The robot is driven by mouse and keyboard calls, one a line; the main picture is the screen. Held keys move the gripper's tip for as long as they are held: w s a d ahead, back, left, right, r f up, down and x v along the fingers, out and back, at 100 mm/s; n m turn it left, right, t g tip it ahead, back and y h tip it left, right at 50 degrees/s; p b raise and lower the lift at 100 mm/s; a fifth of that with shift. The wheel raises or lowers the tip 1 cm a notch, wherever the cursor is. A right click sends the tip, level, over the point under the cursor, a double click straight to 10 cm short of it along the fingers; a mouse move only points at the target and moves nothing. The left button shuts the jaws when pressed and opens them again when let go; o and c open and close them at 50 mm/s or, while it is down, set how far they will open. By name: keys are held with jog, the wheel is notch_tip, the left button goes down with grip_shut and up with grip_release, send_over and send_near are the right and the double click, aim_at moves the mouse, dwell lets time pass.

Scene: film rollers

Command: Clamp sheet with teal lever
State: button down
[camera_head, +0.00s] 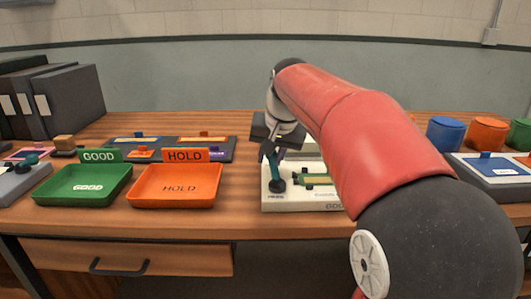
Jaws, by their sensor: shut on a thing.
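A white fixture (300,204) stands on the bench right of centre, partly hidden behind my red arm. Its dark teal lever (276,176) stands near upright at the fixture's left end, on a round pivot. A thin green-and-tan sheet (318,182) seems to lie on the fixture, with its right part behind my arm. My gripper (270,152) points down over the left end and is shut on the upper part of the lever. The fingertips are small and dark here, so the exact contact is hard to see.
A green GOOD tray (84,199) and an orange HOLD tray (175,200), both empty, sit to the left. Another device with a teal lever (30,161) is at far left. Blue (445,134) and orange pots (487,135) stand at right. Black binders (68,102) stand back left.

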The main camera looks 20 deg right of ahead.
jog(key=shift+d+r+m, duration=0.1)
jog(key=shift+d+m, duration=0.35)
jog(key=shift+m, duration=0.15)
jog(key=shift+h, duration=0.3)
jog(key=c, duration=1.1)
grip_release()
jog(key=shift+c, duration=0.2)
jog(key=shift+s, duration=0.1)
jog(key=p+v, duration=0.1)
jog(key=v, duration=0.6)
jog(key=shift+r, duration=0.35)
jog(key=shift+s, duration=0.2)
jog(key=s+f, duration=0.2)
jog(key=s, duration=0.1)
jog(key=s+a+f+n, duration=0.1)
jog(key=s+f, duration=0.1)
jog(key=s, duration=0.2)
jog(key=s+a+f+n, duration=0.1)
jog(key=s+f, duration=0.1)
jog(key=s, duration=0.1)
jog(key=shift+s, duration=0.2)
jog(key=s+a+f+n, duration=0.1)
jog(key=s+f+n, duration=0.2)
jog(key=s+f, duration=0.9)
jog(key=shift+s+f+t, duration=0.25)
jog(key=shift+f+t, duration=0.05)
jog(key=shift+f, duration=0.25)
